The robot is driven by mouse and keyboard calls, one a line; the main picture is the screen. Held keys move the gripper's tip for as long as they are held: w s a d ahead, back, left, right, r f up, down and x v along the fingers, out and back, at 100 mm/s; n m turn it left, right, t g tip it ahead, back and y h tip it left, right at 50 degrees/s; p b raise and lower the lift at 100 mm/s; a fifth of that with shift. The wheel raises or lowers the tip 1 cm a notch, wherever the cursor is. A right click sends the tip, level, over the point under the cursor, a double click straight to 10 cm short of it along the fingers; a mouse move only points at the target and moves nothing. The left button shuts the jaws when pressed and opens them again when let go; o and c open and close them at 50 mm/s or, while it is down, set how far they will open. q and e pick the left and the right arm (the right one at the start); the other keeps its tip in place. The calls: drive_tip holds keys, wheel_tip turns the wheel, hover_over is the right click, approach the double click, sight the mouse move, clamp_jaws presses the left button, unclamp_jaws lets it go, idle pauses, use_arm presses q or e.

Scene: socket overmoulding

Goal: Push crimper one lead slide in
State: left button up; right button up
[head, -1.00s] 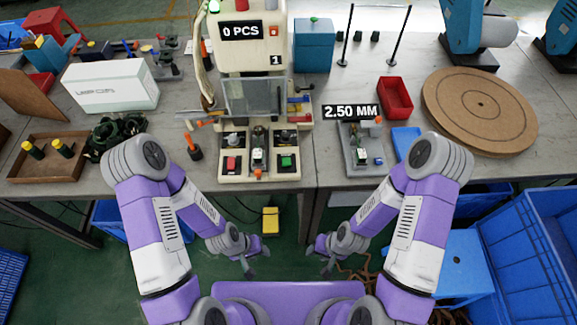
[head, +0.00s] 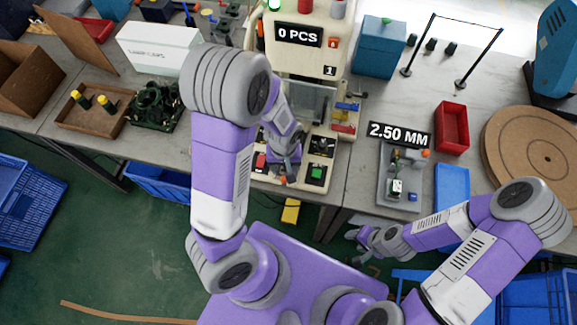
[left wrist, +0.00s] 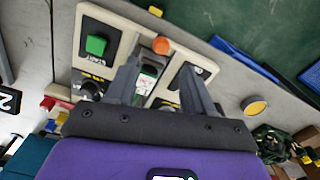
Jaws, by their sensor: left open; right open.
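The crimper one machine (head: 300,60) reads "0 PCS" and "1". Its lead slide, a small green and white block (left wrist: 146,86), sits between the green and dark button panels in the left wrist view, with an orange knob (left wrist: 161,45) at its front end. My left gripper (left wrist: 160,67) is open and empty, its fingers to either side of the slide; contact cannot be told. In the head view my left gripper (head: 284,160) is over the front of the machine and hides most of the slide. My right gripper (head: 358,245) is open and empty, off the table's front edge.
A red button (head: 261,161) and a green button (head: 317,173) flank the slide. Right of the machine are a grey fixture under a "2.50 MM" sign (head: 399,135), a red bin (head: 452,126) and a round wooden board (head: 540,150). A tray (head: 92,125) lies left.

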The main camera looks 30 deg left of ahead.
sight(284, 178)
use_arm(q)
drive_tip(key=f, duration=0.3)
drive_tip(key=f+b, duration=0.1)
drive_tip(key=f, duration=0.2)
drive_tip(key=shift+s+f, duration=0.2)
drive_tip(key=shift+f, duration=0.15)
clamp_jaws()
